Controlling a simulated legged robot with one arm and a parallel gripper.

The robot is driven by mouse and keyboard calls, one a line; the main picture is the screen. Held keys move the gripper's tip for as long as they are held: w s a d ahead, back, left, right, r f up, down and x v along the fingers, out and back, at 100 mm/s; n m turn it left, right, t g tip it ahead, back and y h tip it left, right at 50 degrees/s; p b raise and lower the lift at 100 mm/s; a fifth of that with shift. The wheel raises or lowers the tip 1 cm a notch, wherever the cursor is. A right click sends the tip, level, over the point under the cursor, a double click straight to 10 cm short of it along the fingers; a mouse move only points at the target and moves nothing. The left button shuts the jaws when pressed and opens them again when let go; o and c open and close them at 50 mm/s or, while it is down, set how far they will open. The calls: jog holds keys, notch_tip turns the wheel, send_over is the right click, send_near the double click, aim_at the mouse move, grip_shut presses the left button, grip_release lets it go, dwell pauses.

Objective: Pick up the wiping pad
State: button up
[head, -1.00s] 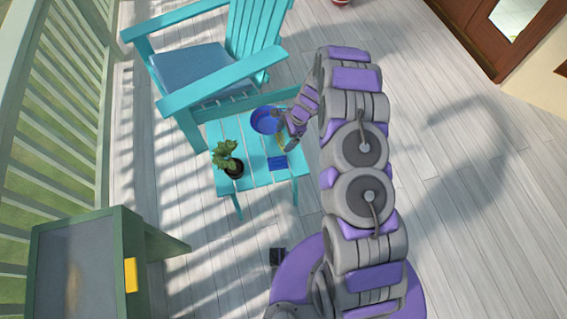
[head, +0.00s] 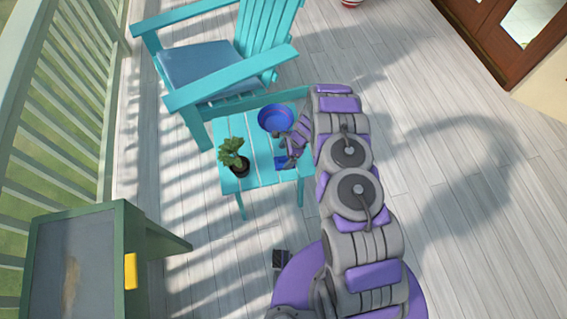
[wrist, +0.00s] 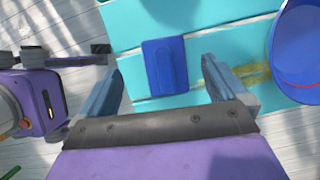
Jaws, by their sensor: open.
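The wiping pad (head: 281,162) appears to be the dark blue rectangular block on the turquoise slatted side table (head: 262,182). In the wrist view the pad (wrist: 165,66) lies flat with a raised strip along its middle. My gripper (wrist: 163,80) is open and empty, its two fingers either side of the pad's near end in that view. The fingers look apart from the pad; the height gap is hard to tell. In the head view my gripper (head: 284,147) is over the table's right part and hides some of the pad.
A blue bowl (head: 275,117) stands beside my gripper, and a potted plant (head: 233,158) is on the table's left. A yellow smear (wrist: 252,75) marks the slats. A turquoise chair (head: 190,95) stands behind. A green-framed board (head: 75,265) with a yellow block is at lower left.

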aim_at(284, 158)
jog(key=shift+d+f, duration=0.1)
jog(key=shift+f, duration=0.6)
jog(key=x, duration=0.1)
jog(key=b+x, duration=0.2)
jog(key=shift+w+f, duration=0.3)
jog(key=shift+f, duration=0.05)
jog(key=shift+a+f, duration=0.25)
jog(key=shift+f, duration=0.1)
jog(key=shift+c, duration=0.2)
jog(key=shift+d+r, duration=0.1)
jog(key=shift+d, duration=0.05)
jog(key=c, duration=1.1)
